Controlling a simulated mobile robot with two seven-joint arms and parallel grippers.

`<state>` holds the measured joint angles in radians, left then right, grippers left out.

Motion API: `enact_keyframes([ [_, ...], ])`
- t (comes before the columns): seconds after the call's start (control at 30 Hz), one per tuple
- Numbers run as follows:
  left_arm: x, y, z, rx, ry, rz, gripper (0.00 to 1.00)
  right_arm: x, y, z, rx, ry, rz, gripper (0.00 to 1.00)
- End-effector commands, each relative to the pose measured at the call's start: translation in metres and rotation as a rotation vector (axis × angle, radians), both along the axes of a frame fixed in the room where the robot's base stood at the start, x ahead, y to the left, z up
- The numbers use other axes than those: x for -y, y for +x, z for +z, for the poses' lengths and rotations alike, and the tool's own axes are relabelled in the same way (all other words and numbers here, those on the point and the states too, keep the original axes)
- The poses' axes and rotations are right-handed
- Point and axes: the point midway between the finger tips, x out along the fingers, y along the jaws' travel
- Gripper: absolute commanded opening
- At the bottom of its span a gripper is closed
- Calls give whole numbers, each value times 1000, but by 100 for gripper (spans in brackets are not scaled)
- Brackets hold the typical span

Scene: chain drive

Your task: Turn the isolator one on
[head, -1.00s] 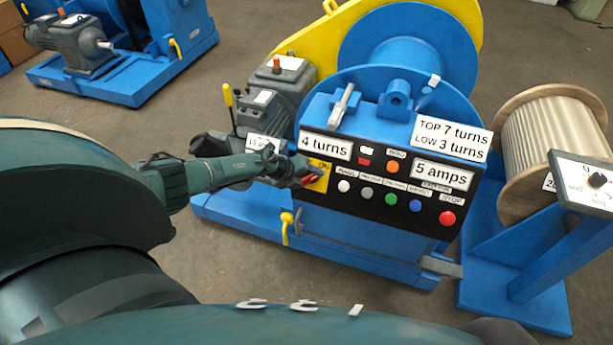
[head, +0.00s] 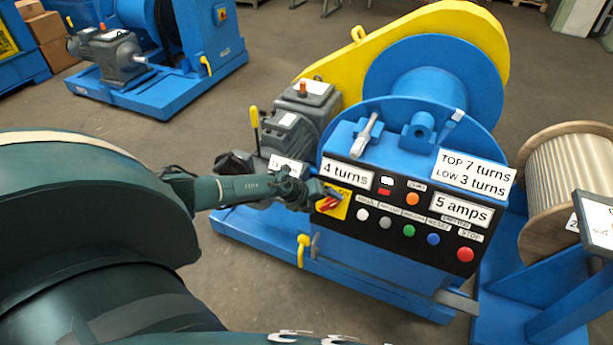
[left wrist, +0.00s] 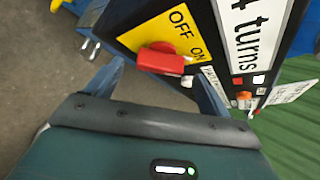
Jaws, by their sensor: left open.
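The isolator is a red rotary handle (left wrist: 160,60) on a yellow plate (left wrist: 142,38) marked OFF and ON, at the left end of the black control panel (head: 399,255). In the left wrist view the handle's long end points toward the ON side. In the head view the red handle (head: 328,203) sits just right of my left gripper (head: 312,197). In the left wrist view the left gripper (left wrist: 160,78) is open, its fingers on either side of the handle, apart from it as far as I can tell. My right gripper is not in view.
The panel carries several coloured buttons, including a red stop button (head: 465,254). A yellow lever (head: 302,250) stands below the isolator and a grey gearbox (head: 296,120) behind the arm. A wooden cable reel (head: 570,185) is at the right. Floor is clear in front.

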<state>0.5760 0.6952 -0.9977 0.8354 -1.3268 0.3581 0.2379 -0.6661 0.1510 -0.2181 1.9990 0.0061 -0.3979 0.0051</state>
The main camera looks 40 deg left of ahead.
Motion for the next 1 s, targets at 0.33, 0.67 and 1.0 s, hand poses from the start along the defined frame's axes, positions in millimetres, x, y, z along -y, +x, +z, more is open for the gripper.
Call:
enact_keyframes([
  [0.33, -19, -38, 47, 3, 6, -3, 81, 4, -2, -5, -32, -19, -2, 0],
  [0.67, -27, -61, 73, 0, 2, -1, 81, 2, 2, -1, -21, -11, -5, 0],
  [1.0, -27, -64, 75, 0, 1, -1, 81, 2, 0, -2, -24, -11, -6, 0],
])
